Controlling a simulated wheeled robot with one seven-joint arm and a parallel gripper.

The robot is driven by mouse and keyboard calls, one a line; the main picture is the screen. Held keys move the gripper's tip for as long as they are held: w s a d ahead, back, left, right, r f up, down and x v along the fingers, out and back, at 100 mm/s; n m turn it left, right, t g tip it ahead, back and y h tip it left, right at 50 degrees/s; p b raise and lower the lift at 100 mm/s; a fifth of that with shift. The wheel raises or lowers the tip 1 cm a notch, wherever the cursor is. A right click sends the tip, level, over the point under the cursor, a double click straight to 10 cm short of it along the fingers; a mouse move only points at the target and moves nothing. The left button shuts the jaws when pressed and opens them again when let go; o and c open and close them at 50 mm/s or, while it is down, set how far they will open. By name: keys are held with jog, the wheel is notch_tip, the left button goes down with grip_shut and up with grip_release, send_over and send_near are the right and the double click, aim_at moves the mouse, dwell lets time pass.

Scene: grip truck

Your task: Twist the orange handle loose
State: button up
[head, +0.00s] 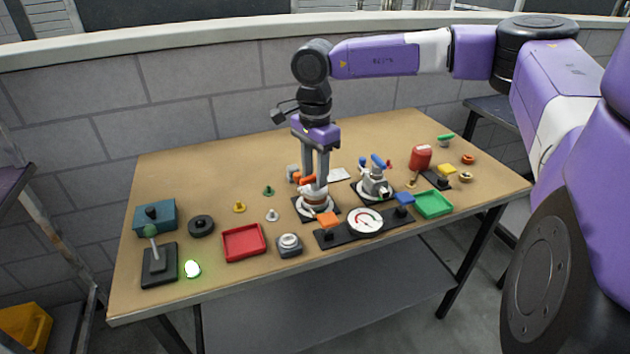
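An orange handle (307,180) shows beside and partly behind my gripper's fingers, above a round white and grey fitting (314,203) on a dark base plate in the middle of the table. My gripper (316,184) points straight down over this fitting, with its two grey fingers reaching to the handle's height. The fingers hide part of the handle. I cannot tell whether they are closed on it or only beside it.
A grey fitting with blue and red handles (375,183) stands close on the right. A gauge (365,222) on a dark plate lies in front. A red tray (244,243) and a green tray (433,204) flank it. The table's back left is clear.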

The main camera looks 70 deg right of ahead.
aim_at(315, 175)
jog(key=shift+r+p, duration=2.3)
jog(key=shift+r, duration=1.5)
